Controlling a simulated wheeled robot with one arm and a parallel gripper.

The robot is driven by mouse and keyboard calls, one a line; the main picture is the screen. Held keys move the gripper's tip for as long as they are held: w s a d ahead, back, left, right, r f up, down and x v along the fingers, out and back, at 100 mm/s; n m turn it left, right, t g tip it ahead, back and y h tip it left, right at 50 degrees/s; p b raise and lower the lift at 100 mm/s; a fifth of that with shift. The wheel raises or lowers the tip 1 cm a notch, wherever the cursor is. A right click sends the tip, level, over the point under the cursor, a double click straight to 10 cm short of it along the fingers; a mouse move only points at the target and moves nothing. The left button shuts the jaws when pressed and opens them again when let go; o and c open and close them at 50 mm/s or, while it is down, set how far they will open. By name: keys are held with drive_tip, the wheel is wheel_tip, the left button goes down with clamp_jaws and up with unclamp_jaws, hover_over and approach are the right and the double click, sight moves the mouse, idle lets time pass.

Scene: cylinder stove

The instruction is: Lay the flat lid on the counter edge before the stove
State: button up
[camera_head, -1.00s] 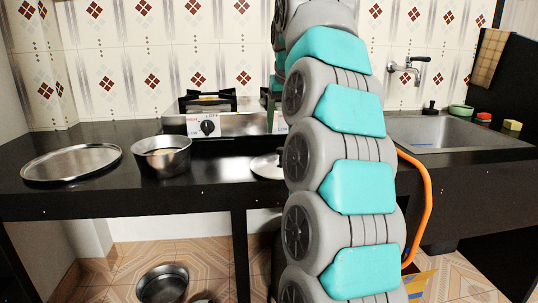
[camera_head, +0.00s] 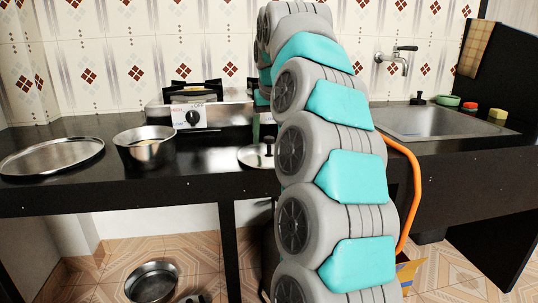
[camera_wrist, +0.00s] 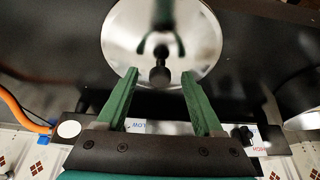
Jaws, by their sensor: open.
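The flat lid (camera_head: 256,156) is a shiny steel disc with a black knob. It appears to lie flat on the black counter (camera_head: 205,180) near its front edge, before the stove (camera_head: 205,114). My arm hides its right part in the head view. In the wrist view the lid (camera_wrist: 125,35) shows almost whole. My gripper (camera_wrist: 160,74) has two green fingers, apart and empty. In the picture the knob appears between the fingertips; I cannot tell the height gap. The head view does not show the fingers clearly.
A steel pot (camera_head: 146,147) stands left of the lid. A wide round tray (camera_head: 50,156) lies farther left. The sink (camera_head: 430,123) and its tap (camera_head: 397,59) are to the right. An orange hose (camera_head: 413,200) hangs beside my arm. A pan (camera_head: 152,281) is on the floor.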

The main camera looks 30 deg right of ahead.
drive_tip(key=shift+w+f, duration=0.1)
drive_tip(key=shift+f, duration=0.1)
clamp_jaws()
idle(0.5)
idle(0.8)
